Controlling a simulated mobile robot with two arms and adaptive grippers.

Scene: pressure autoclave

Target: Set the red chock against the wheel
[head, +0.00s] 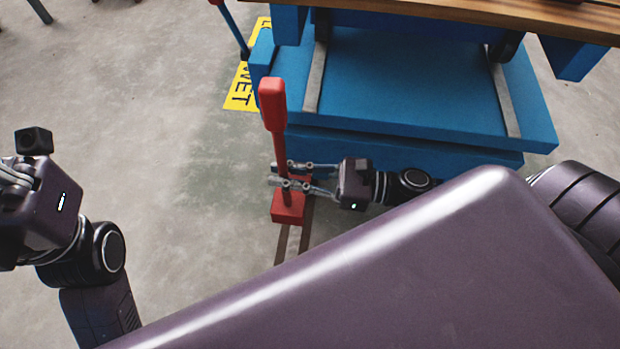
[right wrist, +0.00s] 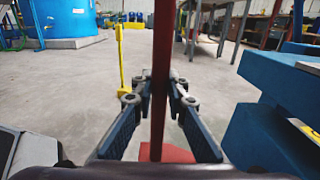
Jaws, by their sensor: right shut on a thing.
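The red chock has a block-like base (head: 288,210) and an upright handle with a thick grip (head: 272,100). My right gripper (head: 280,176) is shut on its shaft, just above the base. In the right wrist view the shaft (right wrist: 160,90) stands between the fingers, and part of the red base (right wrist: 170,153) shows below. The base is at a narrow floor rail (head: 288,245); I cannot tell if it touches it. A dark rounded part (head: 507,45), perhaps a wheel, shows under the wooden top, apart from the chock. My left gripper (head: 18,170) is at the left edge, its fingers unclear.
A blue platform (head: 400,85) with two rails stands close beyond my right gripper. A wooden-topped blue frame (head: 470,18) overhangs it. A yellow floor sign (head: 240,95) lies left of it. A yellow long-handled piece (right wrist: 122,60) stands farther off. Floor at left is clear.

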